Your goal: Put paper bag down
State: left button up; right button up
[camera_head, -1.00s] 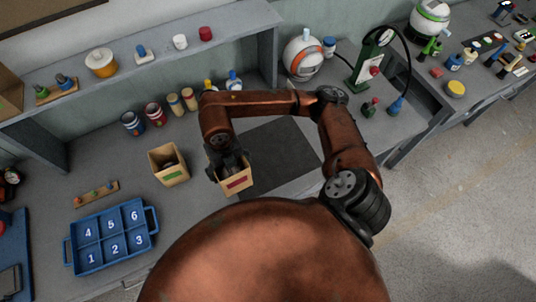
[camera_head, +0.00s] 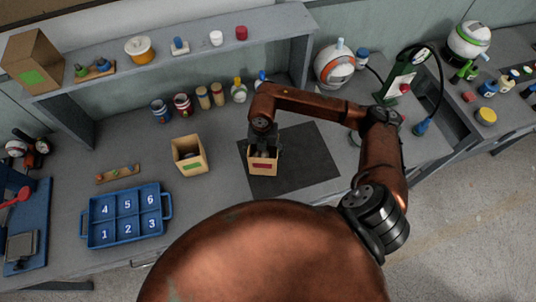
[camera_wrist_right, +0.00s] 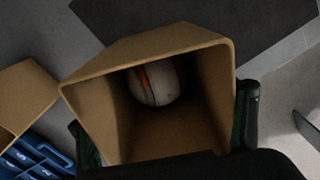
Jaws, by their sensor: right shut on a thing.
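The paper bag (camera_head: 264,166) is an open-topped tan bag with a red label on its front. My right gripper (camera_head: 263,147) is shut on it from above. In the head view the bag is upright over the left part of the dark mat (camera_head: 310,155); I cannot tell whether it touches the mat. In the right wrist view I look into the open bag (camera_wrist_right: 85,100), and a white ball with a red and dark stripe (camera_wrist_right: 158,85) lies inside. The gripper's fingers flank the bag there. My left gripper is not in view.
A second tan bag with a green label (camera_head: 188,155) stands left of the mat. A blue numbered tray (camera_head: 125,215) is farther left. Bottles and jars (camera_head: 205,98) line the back under the shelf (camera_head: 190,62). A green press (camera_head: 400,80) stands at right. The mat's right part is bare.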

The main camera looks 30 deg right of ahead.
jog(key=d+f, duration=0.1)
jog(key=w+d+f, duration=0.1)
jog(key=f, duration=0.1)
jog(key=shift+w, duration=0.2)
jog(key=shift+w+d+f+p, duration=0.1)
jog(key=shift+d+f+p, duration=0.1)
jog(key=shift+f, duration=0.7)
jog(key=shift+d+f+p, duration=0.1)
jog(key=shift+f+p, duration=0.1)
jog(key=shift+f, duration=0.7)
jog(key=o, duration=1.1)
jog(key=shift+f, duration=0.1)
notch_tip(320, 180, up, 12)
jog(key=shift+r+b, duration=0.1)
jog(key=shift+b, duration=0.4)
